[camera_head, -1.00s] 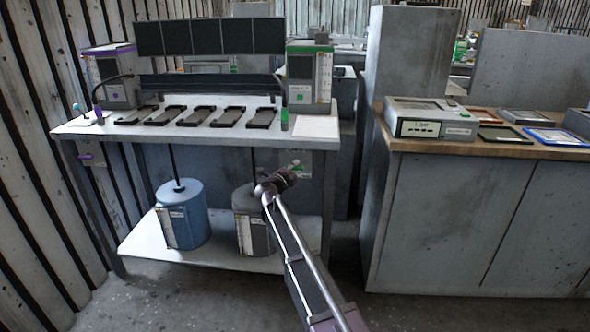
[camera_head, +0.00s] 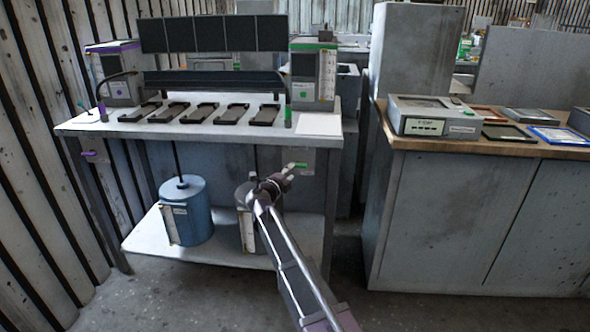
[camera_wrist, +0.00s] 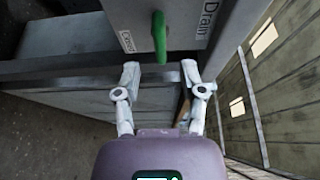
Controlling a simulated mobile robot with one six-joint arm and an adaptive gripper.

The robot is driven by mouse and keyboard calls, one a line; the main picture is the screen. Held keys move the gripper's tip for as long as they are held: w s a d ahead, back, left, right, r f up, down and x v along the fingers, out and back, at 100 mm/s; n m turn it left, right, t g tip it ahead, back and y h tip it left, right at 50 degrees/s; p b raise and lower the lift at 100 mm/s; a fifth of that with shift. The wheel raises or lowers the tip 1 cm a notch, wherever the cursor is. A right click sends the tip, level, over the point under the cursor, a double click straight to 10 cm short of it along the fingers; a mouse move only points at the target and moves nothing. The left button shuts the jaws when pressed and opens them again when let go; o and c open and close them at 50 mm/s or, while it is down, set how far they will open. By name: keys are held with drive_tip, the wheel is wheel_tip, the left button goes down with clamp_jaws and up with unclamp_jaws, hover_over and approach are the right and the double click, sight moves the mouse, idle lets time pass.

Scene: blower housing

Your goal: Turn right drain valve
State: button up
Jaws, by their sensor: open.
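The right drain valve shows as a green handle (camera_wrist: 159,37) on a grey panel labelled "Drain" (camera_wrist: 197,25) in the wrist view. In the head view the green handle (camera_head: 298,166) is under the right end of the white bench, near the right front leg. My gripper (camera_wrist: 159,80) is open and empty, its two fingers apart just short of the handle's tip. The handle lies roughly in line with the gap between the fingers. In the head view my gripper (camera_head: 284,177) is close to the handle, at its lower left. I cannot tell any contact there.
The white bench (camera_head: 318,125) carries several black trays. A blue drum (camera_head: 188,213) and a grey drum (camera_head: 243,222), partly hidden by my arm, stand on its lower shelf. A grey cabinet (camera_head: 440,220) stands at the right. Open floor lies in front.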

drive_tip(key=v, duration=0.6)
idle(0.4)
drive_tip(key=s+d+f+n+g+y, duration=0.9)
drive_tip(key=s+d+f+n+y, duration=0.35)
drive_tip(key=n, duration=1.05)
drive_tip(key=s+d+f+g+h, duration=0.3)
drive_tip(key=s+d+g, duration=0.1)
drive_tip(key=s+d, duration=0.45)
drive_tip(key=s+d+f+g+h, duration=0.2)
drive_tip(key=s+d+g, duration=0.1)
drive_tip(key=s+d, duration=0.55)
wheel_tip(320, 180, up, 31)
drive_tip(key=p, duration=3.2)
drive_tip(key=shift+s+a+r, duration=0.2)
drive_tip(key=shift+s+a, duration=0.2)
drive_tip(key=shift+a, duration=0.05)
